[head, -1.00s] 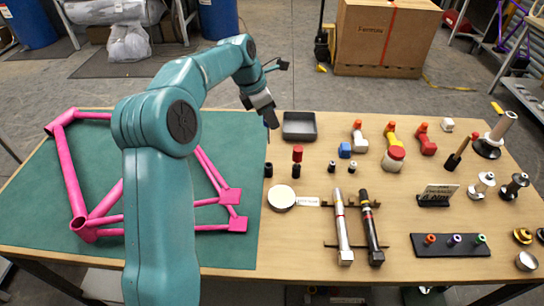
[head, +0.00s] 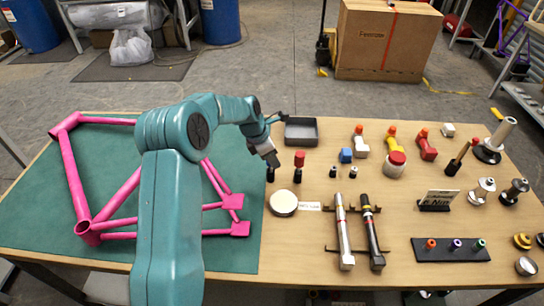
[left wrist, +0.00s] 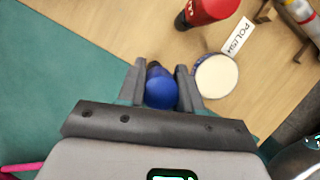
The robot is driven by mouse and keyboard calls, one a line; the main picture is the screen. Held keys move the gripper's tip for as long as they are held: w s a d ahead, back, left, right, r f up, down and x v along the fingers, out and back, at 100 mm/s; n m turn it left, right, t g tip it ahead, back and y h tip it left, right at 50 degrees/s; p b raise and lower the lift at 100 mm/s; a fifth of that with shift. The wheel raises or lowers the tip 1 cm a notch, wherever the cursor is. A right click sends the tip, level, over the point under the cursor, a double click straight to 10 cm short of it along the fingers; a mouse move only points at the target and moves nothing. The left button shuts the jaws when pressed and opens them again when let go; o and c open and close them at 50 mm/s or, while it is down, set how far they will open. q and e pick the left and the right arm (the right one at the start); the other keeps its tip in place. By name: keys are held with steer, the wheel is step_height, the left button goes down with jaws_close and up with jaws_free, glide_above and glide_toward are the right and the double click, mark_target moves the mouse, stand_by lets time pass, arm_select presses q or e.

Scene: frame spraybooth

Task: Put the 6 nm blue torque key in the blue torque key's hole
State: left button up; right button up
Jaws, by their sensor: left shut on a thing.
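My left gripper (head: 270,160) is shut on the blue torque key (left wrist: 161,92), whose round blue top shows between the fingers in the left wrist view. In the head view the key is mostly hidden by the gripper. My right gripper is not in view.
A round pale polish tin (head: 283,203) lies close in front. A grey tray (head: 300,131) is behind. A black rack with several coloured pieces (head: 450,256) and a 6 Nm sign (head: 437,200) are to the right. A pink frame (head: 75,180) lies on the green mat.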

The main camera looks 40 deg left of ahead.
arm_select(q)
steer(key=shift+f, duration=0.1)
steer(key=o, duration=1.1)
steer(key=shift+a, duration=0.2)
steer(key=shift+c, duration=0.2)
steer(key=shift+d, duration=0.1)
steer(key=b+v, duration=0.1)
steer(key=v, duration=1.1)
steer(key=shift+r, duration=0.2)
steer(key=shift+w+f, duration=0.1)
